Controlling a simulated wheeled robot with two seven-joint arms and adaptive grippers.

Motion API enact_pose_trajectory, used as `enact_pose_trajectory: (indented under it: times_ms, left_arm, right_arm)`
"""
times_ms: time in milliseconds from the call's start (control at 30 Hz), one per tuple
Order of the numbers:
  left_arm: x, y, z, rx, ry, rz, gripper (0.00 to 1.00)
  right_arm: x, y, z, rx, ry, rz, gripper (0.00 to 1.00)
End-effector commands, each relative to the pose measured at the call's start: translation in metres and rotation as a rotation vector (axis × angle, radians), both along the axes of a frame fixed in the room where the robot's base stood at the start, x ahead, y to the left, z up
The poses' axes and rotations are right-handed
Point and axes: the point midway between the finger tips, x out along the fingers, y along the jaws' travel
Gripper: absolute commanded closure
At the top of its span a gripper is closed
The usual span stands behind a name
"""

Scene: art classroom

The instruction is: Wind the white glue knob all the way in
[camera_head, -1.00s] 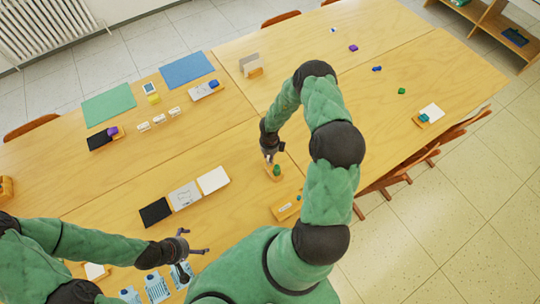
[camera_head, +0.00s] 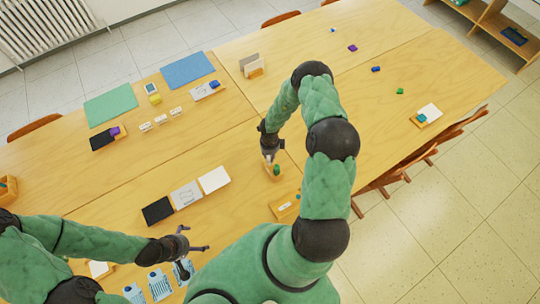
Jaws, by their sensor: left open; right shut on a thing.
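My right gripper (camera_head: 269,156) points down at a small wooden block (camera_head: 273,174) near the middle of the table. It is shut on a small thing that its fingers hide. A small green piece (camera_head: 277,168) shows at the block, right beside the fingertips. I cannot make out the white glue knob; it is either hidden at the fingers or too small to tell. My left gripper (camera_head: 196,243) is open and empty above the near table edge, well left of the block.
Black, grey and white pads (camera_head: 186,194) lie left of the block. A wooden box (camera_head: 285,206) sits close to my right arm. Several blue-and-white items (camera_head: 160,285) lie below my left gripper.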

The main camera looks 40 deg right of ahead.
Motion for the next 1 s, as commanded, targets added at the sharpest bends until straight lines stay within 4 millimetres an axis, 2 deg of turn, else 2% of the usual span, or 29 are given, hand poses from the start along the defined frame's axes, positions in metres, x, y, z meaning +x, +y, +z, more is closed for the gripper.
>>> enact_pose_trajectory:
  times_ms: [1000]
  left_arm:
    - [0.0,0.0,0.027,0.0,0.0,0.0,0.0]
  right_arm:
    - [-0.001,0.001,0.0,0.001,0.002,0.342,0.88]
